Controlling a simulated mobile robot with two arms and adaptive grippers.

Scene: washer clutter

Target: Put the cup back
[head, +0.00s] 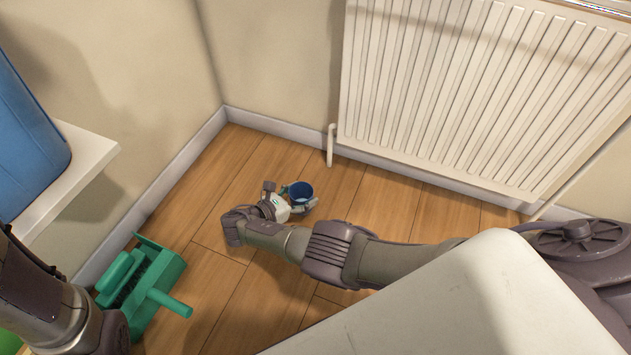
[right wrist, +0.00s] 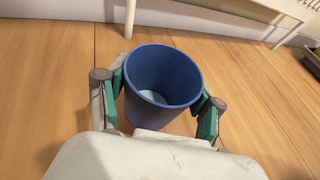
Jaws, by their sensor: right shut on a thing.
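A blue cup (head: 301,192) with an open top is low over the wooden floor in the head view, near the room corner. My right gripper (head: 300,205) is shut on it, one finger on each side. In the right wrist view the cup (right wrist: 163,85) stands between the green-padded fingers of the right gripper (right wrist: 163,100), its mouth facing up and slightly tilted toward the camera.
A green dustpan-like set (head: 150,285) lies on the floor at left. A white shelf (head: 85,165) with a blue container (head: 25,140) is at the left wall. A white radiator (head: 470,95) hangs at the back right. Floor around the cup is clear.

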